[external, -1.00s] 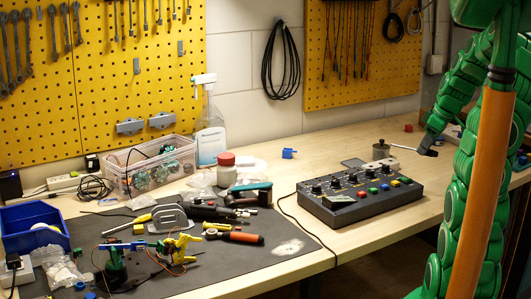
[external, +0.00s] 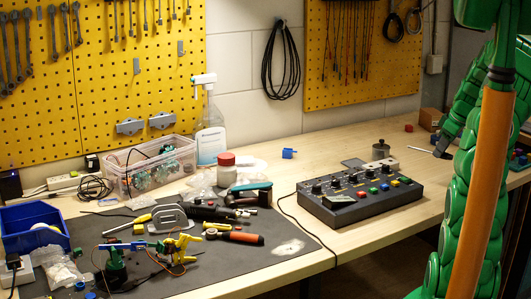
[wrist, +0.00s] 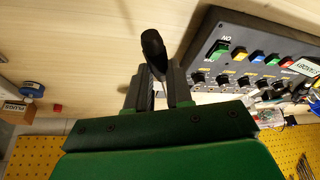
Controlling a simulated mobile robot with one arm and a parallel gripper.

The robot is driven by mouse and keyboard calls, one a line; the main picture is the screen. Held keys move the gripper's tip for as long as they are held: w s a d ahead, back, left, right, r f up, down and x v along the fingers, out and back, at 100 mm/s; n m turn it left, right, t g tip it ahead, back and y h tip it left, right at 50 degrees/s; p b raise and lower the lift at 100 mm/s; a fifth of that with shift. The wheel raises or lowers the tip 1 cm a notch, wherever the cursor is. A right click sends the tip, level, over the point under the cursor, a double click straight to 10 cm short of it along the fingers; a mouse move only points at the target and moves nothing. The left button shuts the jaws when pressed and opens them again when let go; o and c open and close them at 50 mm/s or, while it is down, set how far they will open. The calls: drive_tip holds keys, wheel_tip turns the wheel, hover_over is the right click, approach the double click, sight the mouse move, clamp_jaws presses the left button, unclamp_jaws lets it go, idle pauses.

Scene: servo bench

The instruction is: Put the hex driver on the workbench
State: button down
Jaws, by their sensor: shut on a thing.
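My gripper (wrist: 158,88) is shut on the hex driver, whose dark rounded handle (wrist: 152,45) sticks out between the fingers in the wrist view. In the external view my gripper (external: 440,152) is at the right, low over the far part of the workbench (external: 335,145). A thin pale shaft (external: 419,149) points left from it. I cannot tell whether the driver touches the wood. The wrist view shows bare workbench wood (wrist: 75,45) beyond and left of the handle.
A control box (external: 360,192) with coloured buttons stands left of my gripper; it also shows in the wrist view (wrist: 245,60). A red block (external: 408,128) lies behind. Tools crowd the dark mat (external: 275,270) at left.

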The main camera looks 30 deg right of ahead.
approach(428, 177)
drive_tip(key=shift+w+a+f, duration=0.2)
drive_tip(key=shift+a, duration=0.35)
drive_tip(key=shift+w+a+f, duration=0.15)
drive_tip(key=shift+a+f, duration=0.1)
drive_tip(key=shift+a, duration=0.25)
drive_tip(key=shift+w+d+f, duration=0.45)
drive_tip(key=shift+w+f, duration=0.15)
drive_tip(key=shift+f, duration=1.8)
drive_tip(key=shift+f, duration=0.1)
drive_tip(key=c, duration=1)
unclamp_jaws()
